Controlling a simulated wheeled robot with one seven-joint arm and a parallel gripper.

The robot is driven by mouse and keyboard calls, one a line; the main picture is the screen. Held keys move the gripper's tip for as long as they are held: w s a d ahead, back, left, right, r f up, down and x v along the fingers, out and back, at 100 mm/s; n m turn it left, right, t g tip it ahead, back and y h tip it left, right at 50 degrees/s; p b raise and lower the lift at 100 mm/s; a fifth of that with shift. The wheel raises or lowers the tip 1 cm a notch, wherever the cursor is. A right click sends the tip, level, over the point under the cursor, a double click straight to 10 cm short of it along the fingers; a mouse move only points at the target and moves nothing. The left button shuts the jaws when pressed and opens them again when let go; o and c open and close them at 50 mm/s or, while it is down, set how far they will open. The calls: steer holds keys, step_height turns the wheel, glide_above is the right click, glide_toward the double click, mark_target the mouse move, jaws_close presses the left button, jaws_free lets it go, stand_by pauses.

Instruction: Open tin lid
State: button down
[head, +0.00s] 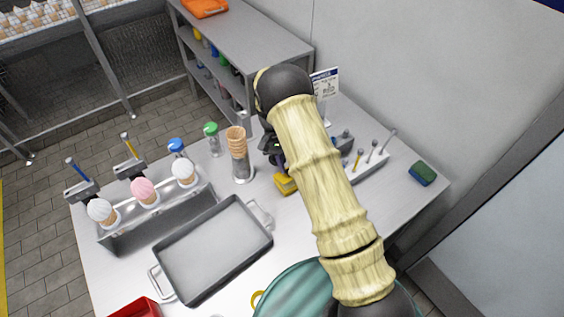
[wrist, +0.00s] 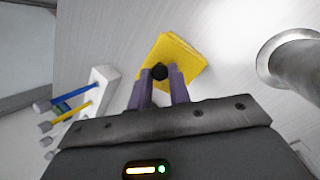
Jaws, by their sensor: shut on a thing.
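A yellow, square-looking lid (wrist: 178,52) with a round black knob (wrist: 160,71) shows in the wrist view. My gripper (wrist: 161,80) has its two purple fingers on either side of the knob and is shut on it. In the head view, the yellow tin (head: 285,185) is on the white counter, partly covered by my arm. The fingers of my gripper (head: 280,161) are just above it. I cannot tell whether the lid is resting on the tin or raised from it.
A stack of cones in a metal holder (head: 242,174) stands close on the left. A rack with several coloured-handled tools (head: 368,165) is on the right. A grey tray (head: 213,250) and a cone stand with three ice creams (head: 160,222) are at the left. A sponge (head: 422,173) lies far right.

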steer(key=shift+w, duration=0.15)
stand_by(0.3)
steer(key=c, duration=1.3)
jaws_free()
steer(key=shift+w+a+r, duration=0.1)
steer(key=shift+r, duration=0.05)
steer(key=b+v, duration=0.2)
steer(key=v, duration=1.5)
steer(key=shift+w+a, duration=0.2)
steer(key=shift+a, duration=0.05)
steer(key=shift+c, duration=0.2)
